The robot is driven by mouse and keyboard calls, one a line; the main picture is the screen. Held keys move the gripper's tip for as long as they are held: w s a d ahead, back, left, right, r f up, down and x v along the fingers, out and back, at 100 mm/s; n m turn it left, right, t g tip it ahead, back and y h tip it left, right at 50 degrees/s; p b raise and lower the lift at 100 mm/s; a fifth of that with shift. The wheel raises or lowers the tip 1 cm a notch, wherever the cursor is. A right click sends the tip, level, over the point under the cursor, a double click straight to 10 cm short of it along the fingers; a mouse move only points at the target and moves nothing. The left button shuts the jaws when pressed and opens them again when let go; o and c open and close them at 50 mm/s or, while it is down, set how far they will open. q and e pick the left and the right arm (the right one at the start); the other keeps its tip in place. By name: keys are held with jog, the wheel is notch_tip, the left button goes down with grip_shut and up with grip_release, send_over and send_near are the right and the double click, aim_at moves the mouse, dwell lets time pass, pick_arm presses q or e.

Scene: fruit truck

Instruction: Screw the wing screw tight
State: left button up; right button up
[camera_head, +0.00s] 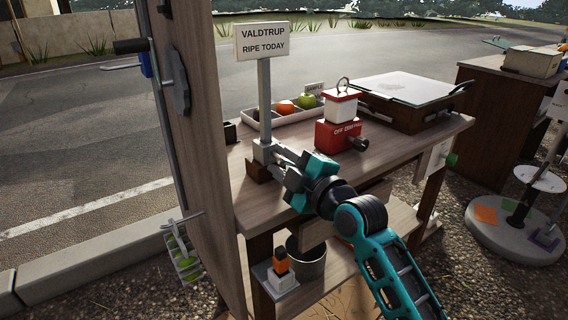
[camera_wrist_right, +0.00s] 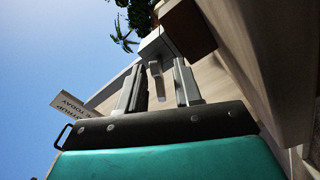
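A grey clamp block (camera_head: 263,151) at the foot of the sign post (camera_head: 265,100) sits at the near left corner of the wooden counter. In the right wrist view the block (camera_wrist_right: 155,44) lies straight ahead, with the wing screw (camera_wrist_right: 156,82) sticking out of it towards me. My right gripper (camera_head: 281,167) reaches the clamp from the right and hides the screw in the head view. Its two fingers (camera_wrist_right: 159,86) stand open on either side of the wing screw, with gaps visible on both sides. My left gripper is not in view.
The sign board (camera_head: 262,40) reads "VALDTRUP RIPE TODAY". A fruit tray (camera_head: 284,118), a red and white box (camera_head: 338,136) and a flat case (camera_head: 405,100) stand on the counter. A tall wooden panel (camera_head: 205,130) rises left of the clamp.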

grip_shut()
dwell(0.5)
